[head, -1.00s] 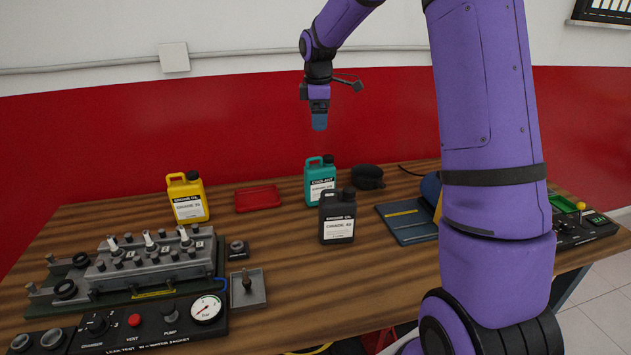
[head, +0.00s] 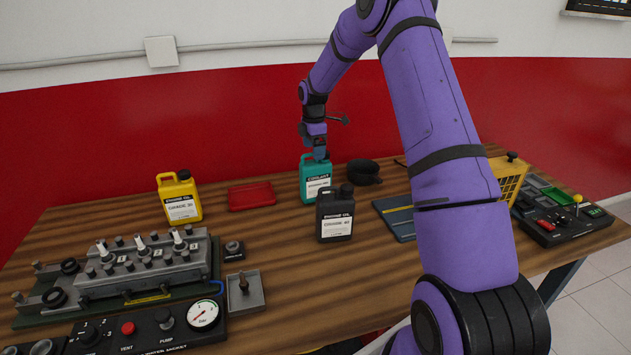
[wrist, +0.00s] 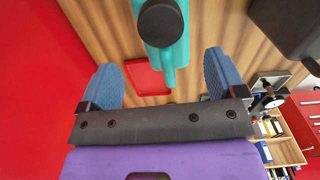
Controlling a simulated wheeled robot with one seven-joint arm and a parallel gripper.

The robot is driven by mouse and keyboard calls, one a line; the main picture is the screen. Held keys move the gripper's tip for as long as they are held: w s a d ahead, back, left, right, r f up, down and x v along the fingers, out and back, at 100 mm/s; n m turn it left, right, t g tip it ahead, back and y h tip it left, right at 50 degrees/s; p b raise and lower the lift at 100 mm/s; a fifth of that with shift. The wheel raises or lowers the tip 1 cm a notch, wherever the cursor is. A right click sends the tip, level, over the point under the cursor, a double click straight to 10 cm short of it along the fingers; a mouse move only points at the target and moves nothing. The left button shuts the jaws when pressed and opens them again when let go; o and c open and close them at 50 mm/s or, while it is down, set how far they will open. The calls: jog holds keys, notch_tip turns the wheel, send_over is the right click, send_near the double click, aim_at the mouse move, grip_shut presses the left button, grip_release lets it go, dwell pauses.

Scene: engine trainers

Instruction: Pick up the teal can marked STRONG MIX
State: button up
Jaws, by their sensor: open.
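The teal can (head: 314,184) stands upright on the wooden table, with a white label reading COOLANT; the smaller print is too small to read. It also shows in the wrist view (wrist: 176,52), its dark cap and handle seen from above. My gripper (head: 320,155) is directly over the top of the can in the head view. In the wrist view its blue fingers (wrist: 163,80) are spread wide and empty, with the can's handle reaching between them. I cannot tell whether a finger touches the can.
A black oil can (head: 335,213) stands close in front, partly overlapping the teal can's view. A black round item (head: 363,172) lies to its right, a red tray (head: 251,196) to its left. A yellow can (head: 180,197) stands farther left. An engine trainer (head: 145,262) fills the front left.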

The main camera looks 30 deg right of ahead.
aim_at(316, 162)
jog(key=f, duration=0.5)
jog(key=shift+s+d+f, duration=0.15)
jog(key=shift+s+f, duration=0.15)
jog(key=shift+s, duration=0.1)
jog(key=shift+r, duration=0.1)
grip_shut()
